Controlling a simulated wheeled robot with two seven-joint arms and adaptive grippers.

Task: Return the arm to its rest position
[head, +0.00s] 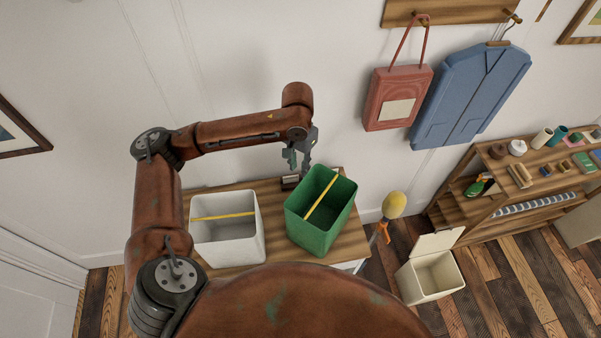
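My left arm comes in from the left, rises, and bends across to the right. Its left gripper (300,160) hangs above the back of a small wooden table (268,194), near the far rim of a green bin (333,224). Its two fingers point down and look apart, with nothing visible between them. My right arm and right gripper are not in view.
A white bin (228,246) stands left of the green bin; each has a yellow strip across it. A small dark box (290,182) lies behind the green bin. A cream lidded bin (431,275) and a shelf (466,208) stand right.

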